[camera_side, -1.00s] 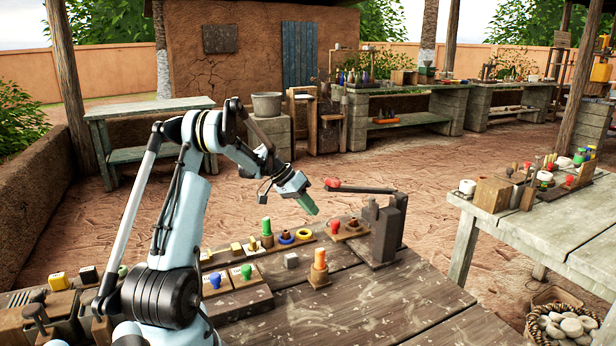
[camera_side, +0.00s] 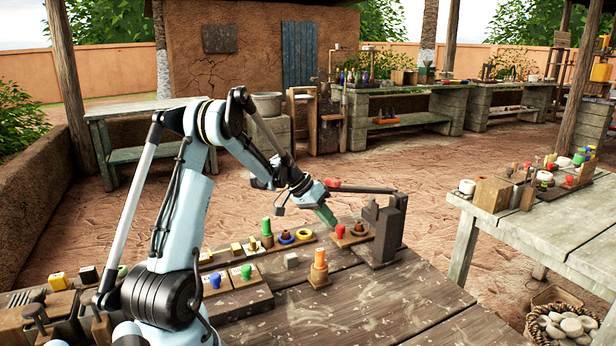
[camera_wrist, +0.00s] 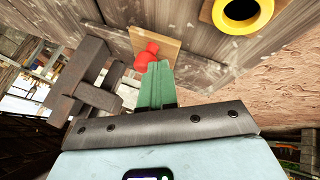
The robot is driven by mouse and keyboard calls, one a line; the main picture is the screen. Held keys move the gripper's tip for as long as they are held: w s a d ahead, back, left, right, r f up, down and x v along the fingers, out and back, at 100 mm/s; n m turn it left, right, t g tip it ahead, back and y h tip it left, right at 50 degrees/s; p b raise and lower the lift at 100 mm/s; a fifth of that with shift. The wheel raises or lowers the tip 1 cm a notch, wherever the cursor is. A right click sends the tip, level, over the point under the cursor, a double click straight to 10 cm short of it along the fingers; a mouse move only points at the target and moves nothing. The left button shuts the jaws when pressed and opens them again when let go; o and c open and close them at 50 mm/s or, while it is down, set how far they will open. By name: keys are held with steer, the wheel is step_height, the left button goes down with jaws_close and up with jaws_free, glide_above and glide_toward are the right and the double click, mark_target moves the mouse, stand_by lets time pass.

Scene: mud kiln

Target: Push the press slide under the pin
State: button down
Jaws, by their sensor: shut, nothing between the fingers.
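The press (camera_side: 387,235) is a dark upright block at the right of the near table, with a long lever ending in a red grip. The press slide (camera_side: 350,239) is a flat wooden plate at its left, bearing a red knob (camera_side: 340,230) and a brown round piece. My gripper (camera_side: 331,221) is shut and empty, its green fingers slanting down just above and left of the red knob. In the wrist view the fingertips (camera_wrist: 158,64) overlap the red knob (camera_wrist: 147,55) on the slide (camera_wrist: 165,37); I cannot tell whether they touch. The pin is not clearly seen.
Yellow and blue rings (camera_side: 303,234) lie left of the slide. Stamps with blue and green knobs are further left. The front right tabletop is clear.

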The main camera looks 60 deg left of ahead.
steer(key=d, duration=0.5)
steer(key=shift+d, duration=0.1)
steer(key=a, duration=0.1)
steer(key=s+a, duration=0.1)
steer(key=a, duration=0.2)
steer(key=shift+s, duration=0.3)
steer(key=v, duration=0.9)
steer(key=w+d+r+n+t+y, duration=0.1)
steer(key=w+d+r+y, duration=0.15)
steer(key=d+r, duration=0.3)
steer(key=w+d+r+t+y, duration=0.1)
steer(key=w+d+r+t, duration=0.1)
steer(key=w+d+r, duration=0.3)
steer(key=s+d+f+m, duration=0.1)
steer(key=s+d+f, duration=0.2)
steer(key=d, duration=0.3)
steer(key=s+d+f+m+g, duration=0.1)
steer(key=s+d+f+m, duration=0.1)
steer(key=s+d, duration=0.3)
steer(key=s+d+f+m+g, duration=0.1)
steer(key=s+d+f, duration=0.2)
steer(key=d, duration=0.5)
steer(key=shift+s+d+f+m, duration=0.15)
steer(key=shift+s+f+m, duration=0.2)
steer(key=shift+s, duration=0.45)
